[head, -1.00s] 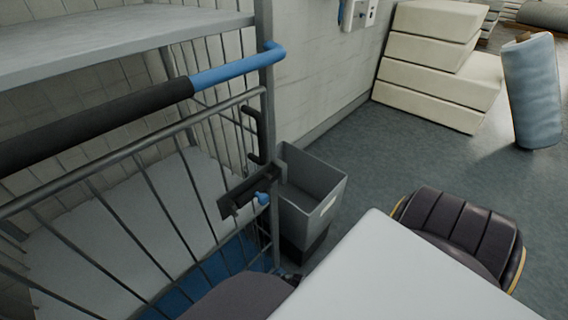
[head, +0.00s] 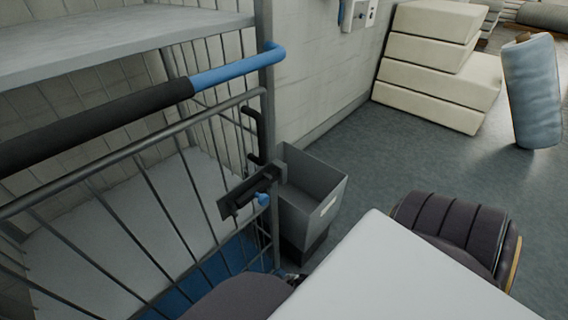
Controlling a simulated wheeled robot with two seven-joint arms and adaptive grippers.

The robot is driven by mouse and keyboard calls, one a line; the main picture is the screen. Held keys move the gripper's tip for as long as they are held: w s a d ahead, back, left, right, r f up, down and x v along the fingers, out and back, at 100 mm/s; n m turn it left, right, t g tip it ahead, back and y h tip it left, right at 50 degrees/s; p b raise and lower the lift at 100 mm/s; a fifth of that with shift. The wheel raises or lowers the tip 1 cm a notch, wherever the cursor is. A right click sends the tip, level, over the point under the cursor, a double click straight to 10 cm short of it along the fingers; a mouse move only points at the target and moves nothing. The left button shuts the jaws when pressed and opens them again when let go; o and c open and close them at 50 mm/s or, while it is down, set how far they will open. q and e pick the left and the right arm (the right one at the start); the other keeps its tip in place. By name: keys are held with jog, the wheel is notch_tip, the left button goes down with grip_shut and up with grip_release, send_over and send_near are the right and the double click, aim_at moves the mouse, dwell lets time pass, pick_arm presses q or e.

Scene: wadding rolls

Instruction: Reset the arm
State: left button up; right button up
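Neither gripper shows in the head view. What lies beyond these parts is hidden. A light blue wadding roll (head: 531,90) stands upright, slightly tilted, on the floor at the upper right.
A wire cart (head: 120,150) with a grey top shelf (head: 120,35) and a black and blue handle (head: 235,70) fills the left. A grey bin (head: 318,205) sits beside it. Cream blocks (head: 430,75) are stacked by the wall.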

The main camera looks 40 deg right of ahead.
jog(key=shift+s+r, duration=0.15)
jog(key=shift+r, duration=0.05)
dwell(0.7)
